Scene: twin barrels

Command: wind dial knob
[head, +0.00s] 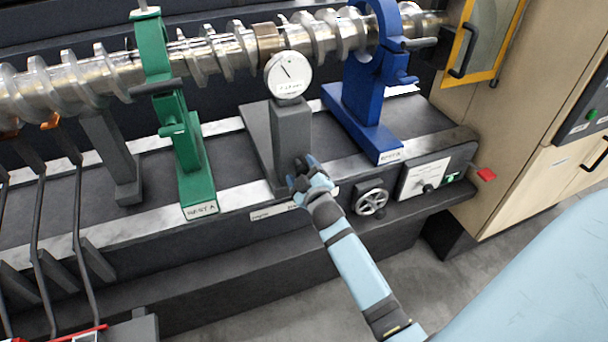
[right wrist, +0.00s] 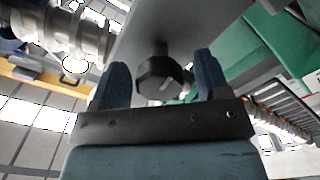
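The dial gauge (head: 288,75), with a white round face and a dark needle, sits on top of a grey post (head: 291,128) under the steel screw shaft. A black faceted knob (right wrist: 158,80) with a pale mark sticks out from the post on a short stem. In the head view the knob is hidden by my right gripper (head: 305,172), which is at the lower front of the post. In the right wrist view my right gripper (right wrist: 162,78) is open. The knob is between its two blue fingers, with a visible gap on each side. My left gripper is not in view.
A green rest (head: 178,140) stands left of the post and a blue rest (head: 362,105) stands right of it, both near the shaft (head: 215,52). A handwheel (head: 371,202) and a white panel (head: 425,177) are on the bench front. Floor shows at the lower middle.

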